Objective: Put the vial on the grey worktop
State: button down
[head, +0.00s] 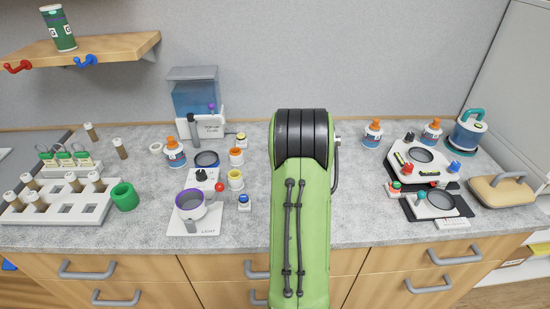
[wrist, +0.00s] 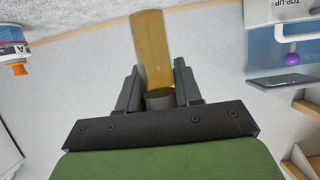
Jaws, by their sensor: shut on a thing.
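In the wrist view my gripper (wrist: 157,88) is shut on an amber vial (wrist: 152,48) by its grey cap end. The vial's body extends out past the fingertips. Grey wall shows behind most of it, and I see no contact with the worktop. In the head view my green arm hides both the gripper and the held vial. The grey speckled worktop (head: 365,205) runs across the head view. Other brown vials with pale caps stand in a white rack (head: 92,213) at left, and loose ones (head: 120,147) are near the back left.
Beside the arm at left are a blue tank (head: 195,97), a white device with a cup (head: 194,212) and several small jars (head: 236,180). At right are a white instrument (head: 420,160), bottles (head: 373,134) and a tan case (head: 500,191).

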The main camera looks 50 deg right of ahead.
notch_tip(320, 180, down, 9)
jog(key=shift+s+a+r+b, duration=0.15)
jog(key=shift+b, duration=0.25)
jog(key=c, duration=0.8)
grip_release()
jog(key=shift+o, duration=0.2)
jog(key=shift+r, duration=0.1)
jog(key=v, duration=1.2)
jog(key=shift+b, duration=0.3)
